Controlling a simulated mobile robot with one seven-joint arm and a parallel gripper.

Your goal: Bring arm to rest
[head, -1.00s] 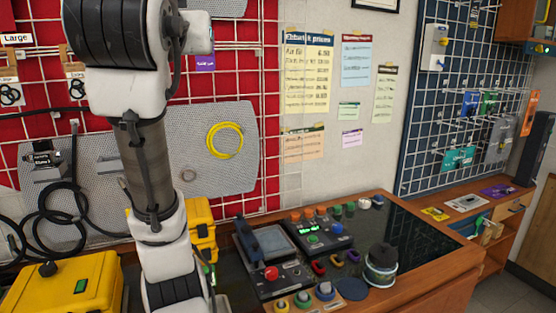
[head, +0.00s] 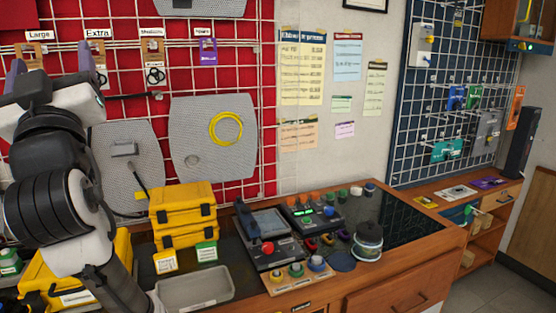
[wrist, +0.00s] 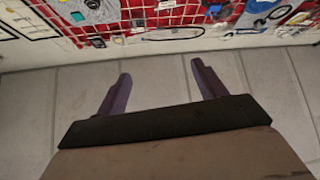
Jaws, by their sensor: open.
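My gripper (wrist: 158,76) is open and empty in the wrist view. Its two purple fingers stand wide apart, with a grey tiled surface behind them and nothing between them. In the head view my arm is folded at the left edge, and purple parts that look like the fingers show at its upper end. The arm covers the left part of the bench and of the red wall.
The wooden bench (head: 412,262) holds yellow cases (head: 182,203), a grey tray (head: 194,290), a control box with a green display (head: 312,212) and a dark-lidded jar (head: 368,241). A yellow ring (head: 226,129) hangs on the wall. Open floor lies at lower right.

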